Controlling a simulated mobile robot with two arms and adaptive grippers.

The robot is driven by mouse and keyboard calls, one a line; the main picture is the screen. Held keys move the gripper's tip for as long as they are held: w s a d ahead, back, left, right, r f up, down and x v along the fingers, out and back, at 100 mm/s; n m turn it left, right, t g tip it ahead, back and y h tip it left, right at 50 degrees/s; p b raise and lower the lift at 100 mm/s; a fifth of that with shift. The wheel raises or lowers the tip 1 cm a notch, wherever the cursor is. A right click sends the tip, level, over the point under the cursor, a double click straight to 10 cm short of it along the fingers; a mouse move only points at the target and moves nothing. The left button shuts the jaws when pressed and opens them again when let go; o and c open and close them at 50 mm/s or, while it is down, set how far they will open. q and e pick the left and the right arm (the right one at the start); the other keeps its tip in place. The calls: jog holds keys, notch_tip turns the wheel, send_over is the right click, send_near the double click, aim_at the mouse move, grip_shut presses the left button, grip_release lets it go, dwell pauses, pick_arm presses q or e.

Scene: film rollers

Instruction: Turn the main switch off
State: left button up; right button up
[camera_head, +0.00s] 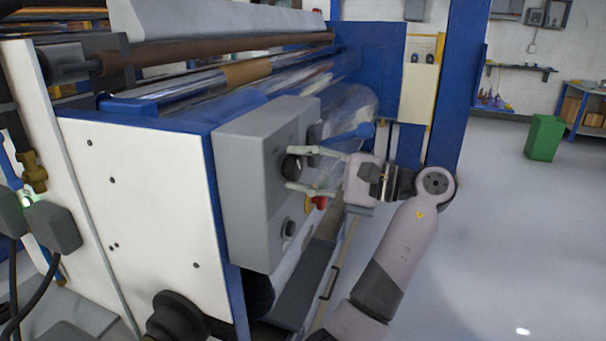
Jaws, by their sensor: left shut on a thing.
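A red and yellow switch (316,203) shows just behind the lower finger. My right gripper is not in view.
A second dark knob (289,228) is lower on the box. The rollers (245,75) run back behind the box. Open grey floor (500,230) lies to the right, with a green bin (544,137) far off.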

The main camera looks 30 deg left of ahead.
pick_arm(q)
jog(key=shift+n, duration=0.6)
jog(key=o, duration=1.1)
jog(key=shift+o, duration=0.2)
jog(key=v, duration=0.7)
jog(key=shift+d, duration=0.3)
jog(key=shift+w+f, duration=0.1)
jog(key=shift+w, duration=0.05)
